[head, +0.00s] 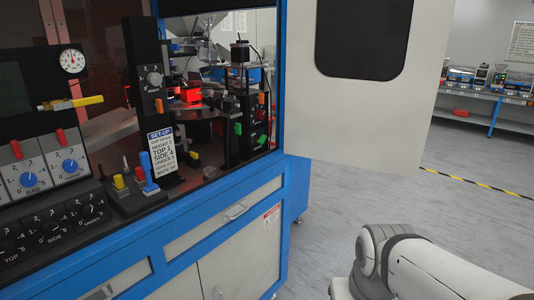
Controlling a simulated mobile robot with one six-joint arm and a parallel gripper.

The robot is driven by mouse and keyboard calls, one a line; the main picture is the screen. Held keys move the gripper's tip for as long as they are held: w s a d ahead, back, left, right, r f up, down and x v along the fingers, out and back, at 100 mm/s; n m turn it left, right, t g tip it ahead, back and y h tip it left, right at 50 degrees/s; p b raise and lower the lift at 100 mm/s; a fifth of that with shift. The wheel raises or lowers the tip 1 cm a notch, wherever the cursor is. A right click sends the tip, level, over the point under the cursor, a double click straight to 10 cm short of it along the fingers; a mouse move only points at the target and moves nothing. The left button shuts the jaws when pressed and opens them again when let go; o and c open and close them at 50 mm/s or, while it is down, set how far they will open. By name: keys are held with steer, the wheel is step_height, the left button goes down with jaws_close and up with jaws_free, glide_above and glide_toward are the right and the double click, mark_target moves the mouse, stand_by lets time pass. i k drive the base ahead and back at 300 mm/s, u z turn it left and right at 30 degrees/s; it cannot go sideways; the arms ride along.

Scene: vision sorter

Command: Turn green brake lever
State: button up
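Inside the vision sorter, a small green lever-like piece (238,128) shows on a dark mount at the right of the open bay. A second green piece (261,139) sits low on the black upright panel beside it, below an orange one (261,98). I cannot tell for sure which green piece is the brake lever. My gripper is out of view. Only a white and grey part of my arm shows at the lower right, well apart from the machine.
The blue-framed cabinet (225,197) fills the left. Its white door (370,110) with a dark window stands open to the right of the bay. A blue lever (148,172) and knobs stand on the front ledge. Grey floor (340,215) is clear; a blue bench (490,105) stands far right.

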mark_target(263, 138)
steer(key=z, duration=0.55)
steer(key=i, duration=1.4)
steer(key=u, duration=0.7)
